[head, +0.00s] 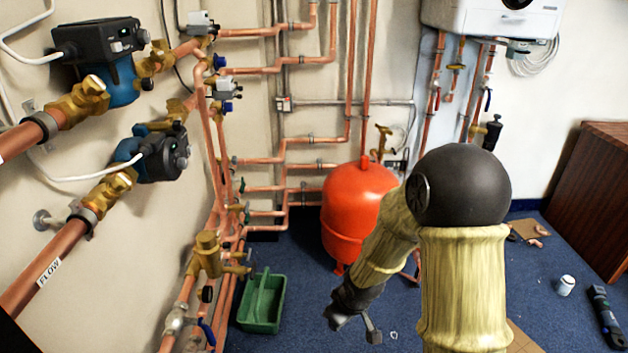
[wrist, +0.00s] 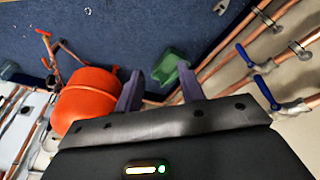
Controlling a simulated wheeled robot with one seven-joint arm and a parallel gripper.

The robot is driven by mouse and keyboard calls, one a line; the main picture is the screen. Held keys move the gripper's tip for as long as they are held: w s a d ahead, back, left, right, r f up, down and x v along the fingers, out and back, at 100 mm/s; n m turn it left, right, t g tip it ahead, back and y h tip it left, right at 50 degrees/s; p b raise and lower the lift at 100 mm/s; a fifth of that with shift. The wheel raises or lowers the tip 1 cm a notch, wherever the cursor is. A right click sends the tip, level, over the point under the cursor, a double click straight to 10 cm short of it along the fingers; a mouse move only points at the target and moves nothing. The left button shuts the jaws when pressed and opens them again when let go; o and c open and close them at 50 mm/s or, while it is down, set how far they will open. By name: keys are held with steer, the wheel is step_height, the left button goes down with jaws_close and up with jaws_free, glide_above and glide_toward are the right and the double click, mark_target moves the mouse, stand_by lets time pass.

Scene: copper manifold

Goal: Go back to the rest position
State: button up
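My gripper (head: 354,328) hangs low in front of the red tank in the head view, at the end of my bent arm. In the wrist view its two fingers (wrist: 158,90) stand well apart, with nothing between them but a view of the floor and part of a green tray. The gripper is open and empty. The red expansion tank (head: 352,212) stands on the blue carpet behind my arm, which hides part of its right side. The tank also shows at the left of the wrist view (wrist: 88,100).
A green tray (head: 262,303) sits on the floor left of my gripper. Copper pipes with pumps (head: 158,155) and valves line the left wall. A white can (head: 566,286), a black tool (head: 606,318) and a brown cabinet (head: 598,195) are at the right. Blue carpet lies between.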

steer(key=s+d+r+m+h, duration=0.1)
steer(key=s+d+r+m, duration=0.75)
steer(key=s+r, duration=0.2)
step_height(320, 180, up, 33)
steer(key=p, duration=3.3)
steer(key=shift+s+r+n, duration=0.15)
steer(key=shift+s+n, duration=0.2)
steer(key=shift+s, duration=0.1)
